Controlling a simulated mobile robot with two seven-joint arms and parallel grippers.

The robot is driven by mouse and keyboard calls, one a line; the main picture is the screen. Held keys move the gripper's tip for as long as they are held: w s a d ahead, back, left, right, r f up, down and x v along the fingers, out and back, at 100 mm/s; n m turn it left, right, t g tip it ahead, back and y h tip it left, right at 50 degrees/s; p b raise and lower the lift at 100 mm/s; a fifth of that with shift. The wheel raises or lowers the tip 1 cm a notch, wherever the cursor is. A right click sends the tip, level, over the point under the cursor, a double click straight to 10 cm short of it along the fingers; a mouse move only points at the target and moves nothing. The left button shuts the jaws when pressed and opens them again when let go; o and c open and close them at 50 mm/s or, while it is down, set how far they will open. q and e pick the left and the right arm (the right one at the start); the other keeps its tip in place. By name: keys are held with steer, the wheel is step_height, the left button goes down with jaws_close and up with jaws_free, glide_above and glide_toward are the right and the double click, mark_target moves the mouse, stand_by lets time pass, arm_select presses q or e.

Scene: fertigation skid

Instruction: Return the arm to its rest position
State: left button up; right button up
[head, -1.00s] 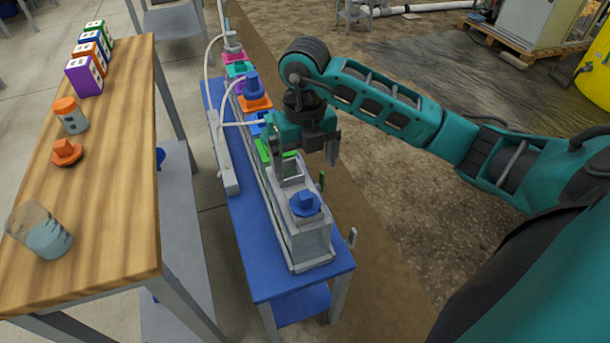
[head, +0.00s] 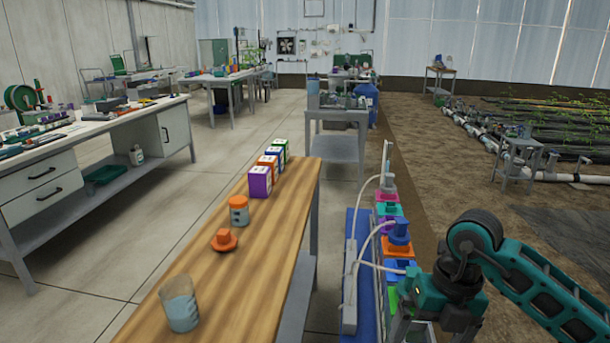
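My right arm (head: 530,275), teal and black, comes in from the right and is bent at a dark round joint. My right gripper (head: 436,328) hangs at the bottom edge over the near end of the blue skid bench. Its two fingers stand apart with nothing visible between them; the tips are cut off by the frame. My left arm and gripper are not in view.
The blue bench (head: 351,225) carries a row of coloured blocks with a blue-capped fitting (head: 400,236) and white hoses close to my gripper. A wooden table (head: 255,290) at left holds a beaker (head: 180,305), an orange-lidded jar (head: 238,211), an orange knob (head: 224,240) and coloured boxes (head: 260,180).

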steer(key=s+a+r+n+g+y+p, duration=0.1)
steer(key=s+a+y, duration=0.2)
steer(key=a+y, duration=0.35)
steer(key=s+a+r+y+p, duration=0.1)
steer(key=s+a+y, duration=0.15)
steer(key=a, duration=0.65)
steer(key=w+a+r+m+t+y, duration=0.2)
steer(key=a+r+m+t+y, duration=0.2)
steer(key=r+m+t+y, duration=0.4)
steer(key=w+d+f+m+t+h+p, duration=0.3)
steer(key=d+f+m+t+h, duration=0.7)
steer(key=m, duration=0.8)
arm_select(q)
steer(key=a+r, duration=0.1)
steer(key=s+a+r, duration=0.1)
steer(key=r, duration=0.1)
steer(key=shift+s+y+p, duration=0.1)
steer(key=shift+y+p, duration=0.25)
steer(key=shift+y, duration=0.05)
arm_select(e)
steer(key=s+d+f+m+g+h, duration=0.4)
steer(key=s+f+m+g+h, duration=0.2)
steer(key=s+f, duration=0.4)
step_height(320, 180, down, 3)
steer(key=shift+r+h, duration=0.1)
steer(key=shift+h, duration=0.2)
